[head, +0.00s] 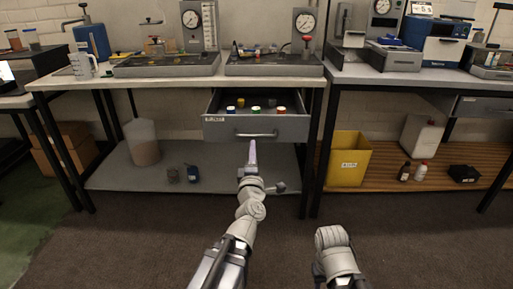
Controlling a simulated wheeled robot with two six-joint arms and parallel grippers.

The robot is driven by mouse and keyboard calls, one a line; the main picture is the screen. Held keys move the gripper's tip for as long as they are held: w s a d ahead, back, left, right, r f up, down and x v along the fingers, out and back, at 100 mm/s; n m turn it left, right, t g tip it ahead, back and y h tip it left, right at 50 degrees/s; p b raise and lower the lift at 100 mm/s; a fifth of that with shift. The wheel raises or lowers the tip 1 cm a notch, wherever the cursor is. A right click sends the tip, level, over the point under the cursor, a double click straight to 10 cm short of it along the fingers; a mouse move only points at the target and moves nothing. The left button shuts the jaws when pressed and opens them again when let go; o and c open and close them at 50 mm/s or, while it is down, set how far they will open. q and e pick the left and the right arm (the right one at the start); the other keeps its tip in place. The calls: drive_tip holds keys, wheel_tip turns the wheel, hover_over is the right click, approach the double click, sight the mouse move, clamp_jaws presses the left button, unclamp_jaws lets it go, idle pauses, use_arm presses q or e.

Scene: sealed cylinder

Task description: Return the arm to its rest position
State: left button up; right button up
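My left arm reaches forward from the bottom middle of the head view. Its gripper (252,154) is in front of and just below the open drawer (285,127). The fingers show nearly edge-on as one slim pale shape, so I cannot tell whether they are open or shut. I see nothing held between them. My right arm (333,248) is folded low at the bottom, right of centre. Only its rounded grey links show; its gripper is not visible.
The drawer, pulled out under the workbench (120,83), holds several small colour-capped containers (255,110). A yellow bin (348,160) stands right of the bench leg. A lower shelf (120,177) carries a large jug (142,141). The floor between my arms is clear.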

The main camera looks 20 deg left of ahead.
use_arm(q)
drive_tip(key=shift+s, duration=0.15)
drive_tip(key=d+f+m+g+h, duration=0.2)
drive_tip(key=d+f+m+h, duration=0.3)
drive_tip(key=d+m+h, duration=0.55)
drive_tip(key=s+d+f+m+g, duration=0.5)
drive_tip(key=d+f+m+g, duration=0.2)
drive_tip(key=d+f, duration=0.4)
drive_tip(key=s+a+f+m+g+y, duration=0.3)
drive_tip(key=s+f+m+g, duration=0.15)
drive_tip(key=s, duration=0.45)
drive_tip(key=s+a+f+m+g+y, duration=0.25)
drive_tip(key=s+f+g, duration=0.35)
drive_tip(key=s, duration=0.3)
wheel_tip(320, 180, up, 37)
drive_tip(key=p, duration=3.6)
drive_tip(key=shift+s+d+y+p, duration=0.2)
drive_tip(key=shift+s+y+p, duration=0.1)
drive_tip(key=shift+s+p, duration=0.05)
